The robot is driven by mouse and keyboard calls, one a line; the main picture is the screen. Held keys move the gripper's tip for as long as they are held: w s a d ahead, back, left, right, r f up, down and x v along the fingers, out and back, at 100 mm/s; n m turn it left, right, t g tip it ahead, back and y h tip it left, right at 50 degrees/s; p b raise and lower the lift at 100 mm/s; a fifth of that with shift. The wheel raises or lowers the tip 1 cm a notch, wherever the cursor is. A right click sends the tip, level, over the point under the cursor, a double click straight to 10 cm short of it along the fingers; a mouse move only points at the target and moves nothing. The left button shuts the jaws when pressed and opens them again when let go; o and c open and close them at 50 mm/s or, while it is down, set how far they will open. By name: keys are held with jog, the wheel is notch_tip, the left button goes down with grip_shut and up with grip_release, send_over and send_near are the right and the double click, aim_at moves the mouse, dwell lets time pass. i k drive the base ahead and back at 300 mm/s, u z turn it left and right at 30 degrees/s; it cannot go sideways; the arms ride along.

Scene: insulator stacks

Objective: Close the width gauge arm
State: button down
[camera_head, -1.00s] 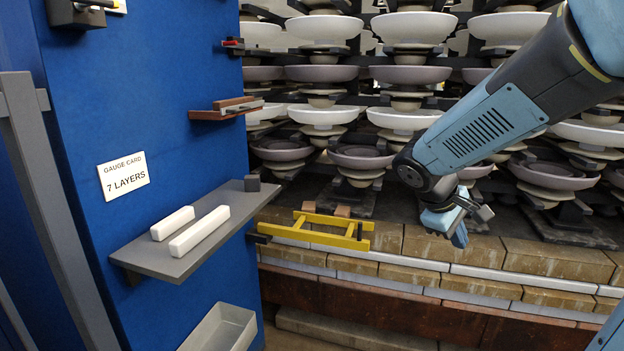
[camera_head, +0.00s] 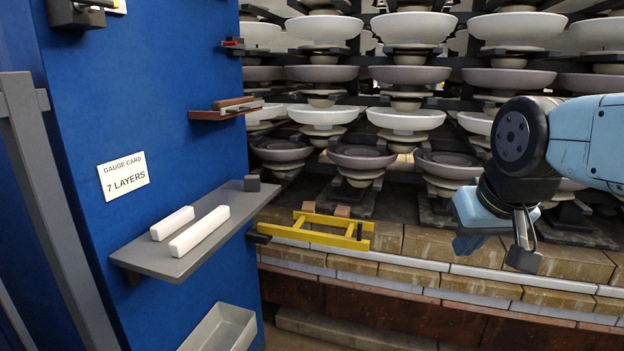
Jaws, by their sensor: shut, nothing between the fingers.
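A yellow frame (camera_head: 315,236), which looks like the width gauge, sticks out to the right from the blue panel's edge, in front of the brick ledge. It has two long yellow bars joined by short cross pieces, with dark end blocks. I cannot tell for certain which part of it is the gauge arm. My gripper (camera_head: 523,258) is at the right, pointing down, shut and empty. It is well to the right of the yellow frame and apart from it.
The blue panel (camera_head: 170,90) bears a grey shelf (camera_head: 185,262) with two white bars (camera_head: 199,231) and a small dark block (camera_head: 252,183). A grey tray (camera_head: 222,330) is below. Insulator stacks (camera_head: 404,118) stand behind the brick ledge (camera_head: 430,243). Open space lies between the frame and my gripper.

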aim_at(346, 242)
jog(key=u, duration=1)
jog(key=i, duration=0.1)
jog(key=z, duration=1.9)
jog(key=i, duration=1.05)
jog(key=u, duration=0.4)
